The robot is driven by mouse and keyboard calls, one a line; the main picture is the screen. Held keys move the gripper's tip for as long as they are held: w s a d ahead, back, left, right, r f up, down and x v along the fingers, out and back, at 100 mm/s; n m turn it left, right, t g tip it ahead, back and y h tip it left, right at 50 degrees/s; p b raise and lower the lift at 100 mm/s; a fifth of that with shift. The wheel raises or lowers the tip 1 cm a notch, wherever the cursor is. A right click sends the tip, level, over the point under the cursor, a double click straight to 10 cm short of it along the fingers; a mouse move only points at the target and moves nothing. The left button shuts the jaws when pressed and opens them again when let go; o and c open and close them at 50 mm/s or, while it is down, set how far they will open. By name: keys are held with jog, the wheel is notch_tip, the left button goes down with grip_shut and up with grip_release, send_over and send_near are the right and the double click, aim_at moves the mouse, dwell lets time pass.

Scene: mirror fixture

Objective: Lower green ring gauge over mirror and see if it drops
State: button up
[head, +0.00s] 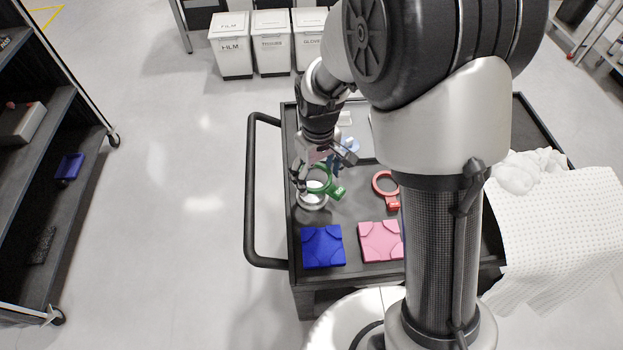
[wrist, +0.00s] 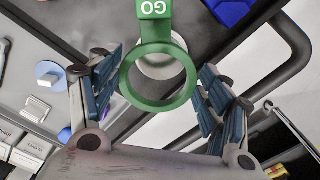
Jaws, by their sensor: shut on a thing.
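The green ring gauge (head: 337,193) is held in my gripper (head: 322,172), above the cart top. In the wrist view the ring (wrist: 155,28) has a tab marked GO pointing to the top of the picture. The fingers of my gripper (wrist: 158,92) are on either side of the ring. A round silvery piece (head: 312,202), which looks like the mirror, lies just below the ring. In the wrist view part of it (wrist: 162,68) shows through the ring opening, off towards the tab side. The gap between ring and mirror cannot be judged.
A red ring gauge (head: 391,205) lies to the right on the black cart (head: 297,278). A blue pad (head: 322,246) and a pink pad (head: 380,241) lie at the near edge. A pale blue round item (head: 349,145) lies behind my gripper. White cloth (head: 560,230) hangs at the right.

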aim_at(315, 187)
jog(key=shift+a+f, duration=0.15)
jog(key=shift+a, duration=0.25)
jog(key=shift+d+f+b, duration=0.2)
jog(key=shift+f+b, duration=0.55)
jog(key=shift+f, duration=0.1)
jog(key=shift+f+b, duration=1.2)
jog(key=shift+f, duration=0.45)
jog(key=shift+f, duration=0.3)
jog(key=shift+r, duration=0.1)
dwell(0.4)
jog(key=shift+r+p, duration=2.05)
jog(key=shift+r, duration=0.4)
